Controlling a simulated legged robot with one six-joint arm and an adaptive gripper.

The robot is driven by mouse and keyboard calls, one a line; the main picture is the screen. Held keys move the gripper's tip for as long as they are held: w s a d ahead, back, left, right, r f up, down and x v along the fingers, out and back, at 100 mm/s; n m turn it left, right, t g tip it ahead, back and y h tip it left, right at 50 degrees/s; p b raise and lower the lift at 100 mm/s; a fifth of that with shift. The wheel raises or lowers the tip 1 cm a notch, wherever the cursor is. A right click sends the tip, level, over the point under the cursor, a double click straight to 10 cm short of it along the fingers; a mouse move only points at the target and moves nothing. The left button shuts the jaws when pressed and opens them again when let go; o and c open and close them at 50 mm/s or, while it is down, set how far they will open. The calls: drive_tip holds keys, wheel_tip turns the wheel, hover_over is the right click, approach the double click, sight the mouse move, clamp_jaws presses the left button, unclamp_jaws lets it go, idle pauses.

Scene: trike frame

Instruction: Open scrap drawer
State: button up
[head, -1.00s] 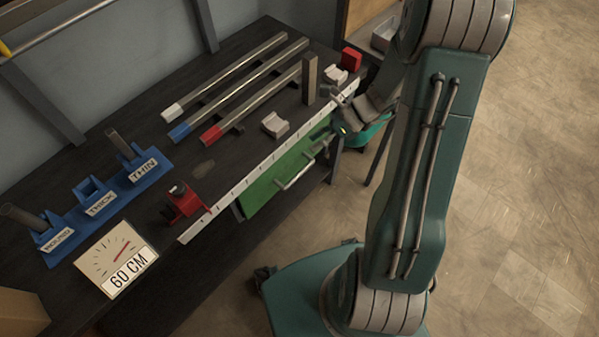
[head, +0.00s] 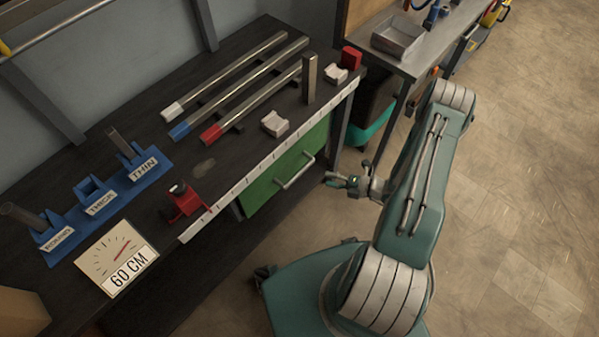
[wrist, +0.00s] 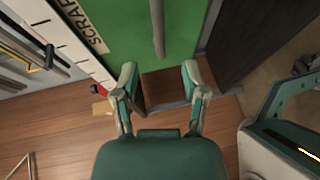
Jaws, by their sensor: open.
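The scrap drawer has a green front (head: 285,172) under the bench's front edge and looks shut. Its bar handle (head: 297,171) runs along the front. In the wrist view, the green front (wrist: 200,25) fills the top, with part of a label reading "SCRAP" (wrist: 86,24) at its left. The handle (wrist: 158,30) points down between my fingers, beyond their tips. My gripper (head: 330,181) is to the right of the handle in the head view, apart from it. In the wrist view my gripper (wrist: 160,72) is open and empty.
A white ruler strip (head: 270,158) edges the dark bench top above the drawer. Metal bars, blue holders (head: 97,196) and a red clamp (head: 184,201) are on the bench. A teal bin (head: 372,128) stands beneath the side table.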

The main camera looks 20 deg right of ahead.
sight(299, 172)
drive_tip(key=x, duration=1)
drive_tip(key=shift+w+a+f, duration=0.1)
drive_tip(key=shift+w+a, duration=0.1)
drive_tip(key=shift+a, duration=0.15)
clamp_jaws()
